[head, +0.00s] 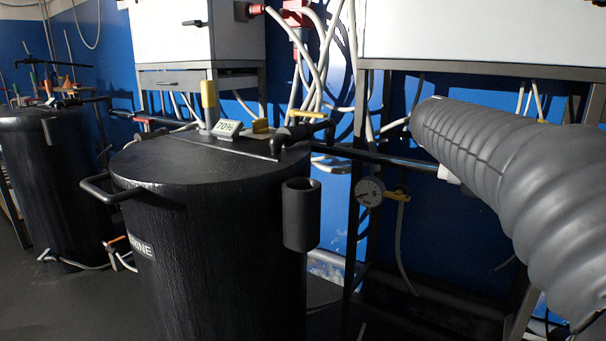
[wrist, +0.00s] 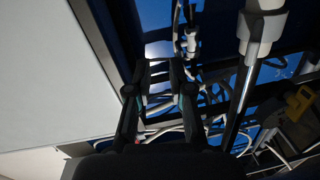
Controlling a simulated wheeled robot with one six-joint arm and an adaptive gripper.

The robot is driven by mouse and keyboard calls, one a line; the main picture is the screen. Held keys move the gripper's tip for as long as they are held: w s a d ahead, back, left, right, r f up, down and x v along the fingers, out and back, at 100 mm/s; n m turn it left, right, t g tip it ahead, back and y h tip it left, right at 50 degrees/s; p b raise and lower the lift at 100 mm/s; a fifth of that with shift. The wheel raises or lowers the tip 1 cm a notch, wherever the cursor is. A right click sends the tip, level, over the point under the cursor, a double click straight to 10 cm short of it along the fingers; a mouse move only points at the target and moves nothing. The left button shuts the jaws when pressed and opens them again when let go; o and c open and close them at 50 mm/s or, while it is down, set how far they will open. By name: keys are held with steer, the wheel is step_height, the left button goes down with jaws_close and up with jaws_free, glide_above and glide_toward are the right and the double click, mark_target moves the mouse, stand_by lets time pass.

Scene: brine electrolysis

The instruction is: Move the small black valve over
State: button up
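On the lid of the large black tank (head: 205,240) in the head view, a black pipe fitting (head: 290,140) stands at the right rear with a yellow piece on top. It may be the small black valve, but I cannot tell for certain. A small black handle (head: 193,23) also shows on the white cabinet front. My gripper (wrist: 160,68) shows in the wrist view with its two black fingers spread apart and nothing between them. Pipes and hoses lie beyond the fingertips. I do not make out my gripper in the head view.
A 70% sign (head: 227,128) sits on the tank lid, and a black cup-like holder (head: 301,215) hangs at its side. A pressure gauge (head: 369,192) is on the right. A second black tank (head: 50,185) stands at left. A pale panel (wrist: 45,75) fills the wrist view's left.

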steer(key=s+a+f+m+g+y, duration=0.2)
steer(key=s+a+f, duration=0.3)
steer(key=s+f, duration=0.5)
steer(key=s+a+f+m+g+y, duration=0.3)
steer(key=s+a+f, duration=0.3)
steer(key=s+f, duration=0.5)
steer(key=s+a+f+m+g+y, duration=0.3)
steer(key=s+a+f+m+y, duration=0.1)
steer(key=s+f, duration=0.7)
steer(key=s+a, duration=0.1)
steer(key=s, duration=0.1)
steer(key=shift+s+a+y+b, duration=0.3)
